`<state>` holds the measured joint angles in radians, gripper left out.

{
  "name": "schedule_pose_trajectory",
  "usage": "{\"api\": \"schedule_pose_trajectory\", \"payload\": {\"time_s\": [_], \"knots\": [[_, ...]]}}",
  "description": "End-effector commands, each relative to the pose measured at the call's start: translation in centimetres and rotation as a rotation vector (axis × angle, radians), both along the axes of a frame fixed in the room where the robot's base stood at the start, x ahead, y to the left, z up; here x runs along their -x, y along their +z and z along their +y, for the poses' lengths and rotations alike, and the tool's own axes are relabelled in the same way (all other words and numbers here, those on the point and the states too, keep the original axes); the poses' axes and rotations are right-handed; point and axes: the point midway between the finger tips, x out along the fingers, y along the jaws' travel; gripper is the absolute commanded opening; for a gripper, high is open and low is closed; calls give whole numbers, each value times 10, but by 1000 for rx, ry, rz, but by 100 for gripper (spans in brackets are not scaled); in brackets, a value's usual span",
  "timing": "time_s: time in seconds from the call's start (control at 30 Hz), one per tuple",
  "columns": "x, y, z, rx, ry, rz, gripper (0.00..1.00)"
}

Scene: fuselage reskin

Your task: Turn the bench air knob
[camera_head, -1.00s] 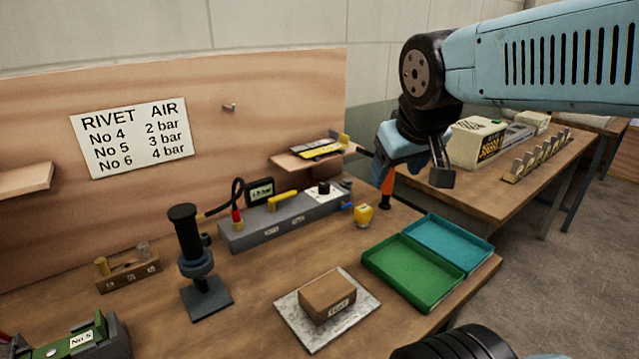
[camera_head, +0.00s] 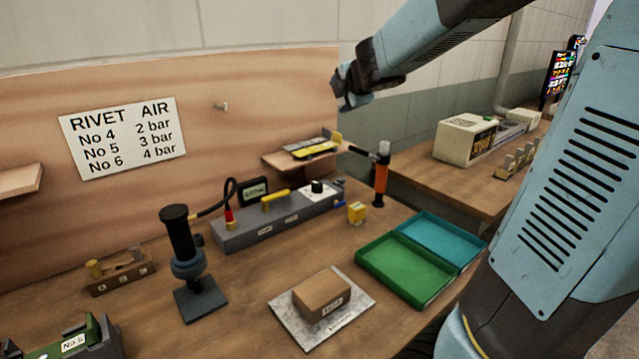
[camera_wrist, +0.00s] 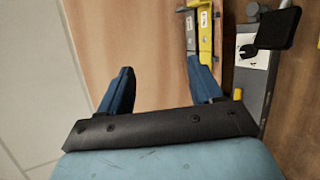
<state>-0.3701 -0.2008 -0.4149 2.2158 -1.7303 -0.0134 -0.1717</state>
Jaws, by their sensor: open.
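The air knob (camera_head: 317,187) is a small black knob on a white plate, near the right end of a grey bench bar (camera_head: 285,222). In the wrist view, the knob (camera_wrist: 248,52) is right of the fingers, on its white plate. My gripper (camera_head: 345,92) is up near the wooden back panel, above the small shelf and well clear of the knob. In the wrist view, my gripper (camera_wrist: 158,68) is open with nothing between its blue fingers. A dark gauge (camera_head: 253,191) and a yellow lever (camera_head: 275,199) are also on the bar.
The shelf (camera_head: 283,162) holds a yellow-and-black item. An orange-handled tool (camera_head: 380,180) stands upright right of the bar, near a yellow block (camera_head: 356,213). Green (camera_head: 405,270) and teal (camera_head: 440,240) trays, a brown box (camera_head: 321,296) and a black stand (camera_head: 186,262) are in front.

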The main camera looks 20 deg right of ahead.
Motion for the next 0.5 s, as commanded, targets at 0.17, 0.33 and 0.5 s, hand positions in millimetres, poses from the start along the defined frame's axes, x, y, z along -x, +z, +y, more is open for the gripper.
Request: {"api": "schedule_pose_trajectory", "payload": {"time_s": [0.17,0.33,0.5], "knots": [[-26,-31,29,235,263,77,65],[-37,-70,47,458,515,188,65],[-37,-110,53,670,750,332,65]]}}
